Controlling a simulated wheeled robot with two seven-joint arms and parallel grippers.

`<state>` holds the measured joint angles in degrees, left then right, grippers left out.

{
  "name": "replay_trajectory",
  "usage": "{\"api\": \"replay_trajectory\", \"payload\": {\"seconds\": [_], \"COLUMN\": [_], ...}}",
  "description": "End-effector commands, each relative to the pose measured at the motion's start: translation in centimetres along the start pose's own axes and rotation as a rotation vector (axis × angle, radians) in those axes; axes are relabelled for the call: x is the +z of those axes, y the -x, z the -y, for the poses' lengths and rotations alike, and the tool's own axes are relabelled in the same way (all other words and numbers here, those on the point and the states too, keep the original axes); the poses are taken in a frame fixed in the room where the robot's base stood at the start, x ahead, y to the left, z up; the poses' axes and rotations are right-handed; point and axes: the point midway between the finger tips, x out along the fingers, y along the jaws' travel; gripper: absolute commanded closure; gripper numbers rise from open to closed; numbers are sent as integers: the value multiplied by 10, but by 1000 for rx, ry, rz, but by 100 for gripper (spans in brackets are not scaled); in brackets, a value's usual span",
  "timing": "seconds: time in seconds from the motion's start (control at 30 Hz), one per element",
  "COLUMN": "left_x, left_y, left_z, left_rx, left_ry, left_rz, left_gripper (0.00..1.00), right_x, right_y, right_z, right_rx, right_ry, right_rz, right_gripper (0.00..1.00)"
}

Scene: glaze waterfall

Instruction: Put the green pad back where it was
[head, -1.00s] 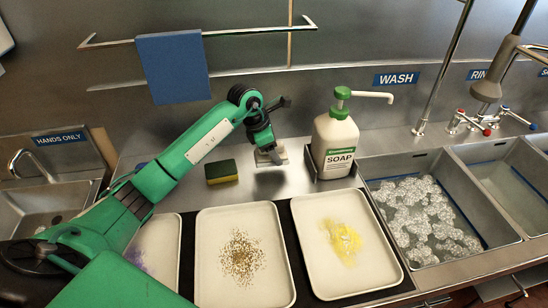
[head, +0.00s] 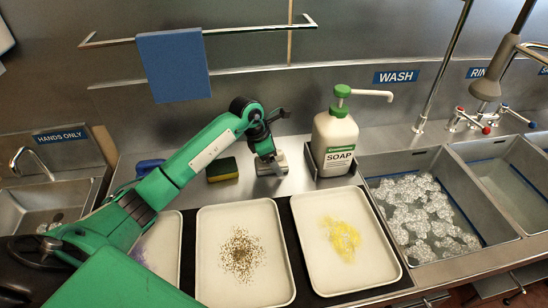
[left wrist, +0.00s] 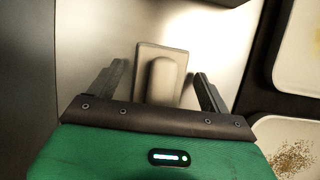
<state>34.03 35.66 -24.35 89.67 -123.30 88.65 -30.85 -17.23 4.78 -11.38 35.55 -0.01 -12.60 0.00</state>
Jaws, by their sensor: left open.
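A pale beige square block with a rounded grip on top (left wrist: 162,78) lies on the steel counter between my left gripper's fingers. In the head view this block (head: 281,163) sits left of the soap bottle, partly hidden by the gripper. Its underside is hidden, so I cannot tell whether it is green. My left gripper (left wrist: 160,72) is open, with a gap on each side of the grip; it also shows in the head view (head: 267,157). A sponge with a dark green top and yellow side (head: 222,170) lies to its left. My right gripper is not in view.
A soap pump bottle (head: 334,140) stands right of the gripper. Trays with brown specks (head: 212,285) and a yellow smear (head: 330,281) lie in front. A blue object (head: 148,166) is behind my arm. A blue cloth (head: 174,67) hangs on the rail. A foamy sink (head: 480,190) is right.

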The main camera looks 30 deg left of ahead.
Motion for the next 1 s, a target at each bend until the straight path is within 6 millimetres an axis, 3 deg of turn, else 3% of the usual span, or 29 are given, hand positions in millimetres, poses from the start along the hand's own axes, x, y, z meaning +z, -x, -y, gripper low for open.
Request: {"api": "replay_trajectory", "payload": {"seconds": [0.17, 0.5, 0.7, 1.0], "left_x": [1, 0, 1, 1], "left_y": [9, 78, 110, 123], "left_z": [-1, -2, -1, 0], "left_rx": [3, 5, 3, -1], "left_ry": [0, 0, 0, 0], "left_rz": [1, 1, 1, 0], "left_gripper": [19, 19, 19, 19], "right_x": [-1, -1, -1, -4], "right_y": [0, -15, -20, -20], "right_z": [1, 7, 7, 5], "right_rx": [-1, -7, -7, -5], "right_ry": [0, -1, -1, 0], "right_rz": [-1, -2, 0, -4], "right_gripper": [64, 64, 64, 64]}}
